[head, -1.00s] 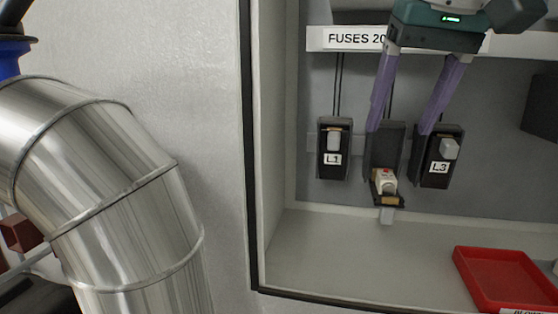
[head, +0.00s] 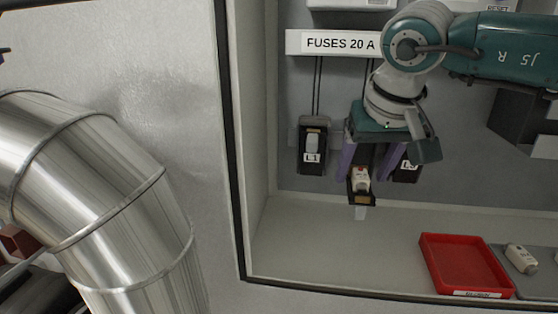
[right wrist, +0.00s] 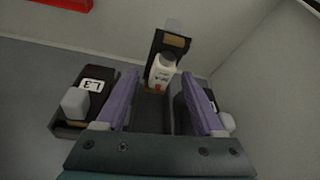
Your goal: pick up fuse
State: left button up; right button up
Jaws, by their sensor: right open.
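A white fuse (head: 360,179) with a red mark sits in the pulled-out, tilted carrier of the middle fuse holder (head: 360,199). The right wrist view shows the fuse (right wrist: 162,71) too. My right gripper (head: 365,174) is open, with its purple fingers pointing down on either side of the middle holder. In the right wrist view the fingertips (right wrist: 160,76) straddle the fuse's line with gaps on both sides; I cannot see contact. A second light fuse-like piece (head: 520,258) lies on a grey tray (head: 518,284) at lower right. My left gripper is not in view.
Holder L1 (head: 313,145) stands closed at the left. Holder L3 (right wrist: 84,100) is close beside my right fingers. A red tray (head: 465,265) lies on the cabinet floor, which is clear left of it. The cabinet's left edge (head: 232,150) and a metal duct (head: 110,190) flank the opening.

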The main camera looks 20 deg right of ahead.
jog(key=shift+c, duration=0.3)
grip_shut()
dwell(0.4)
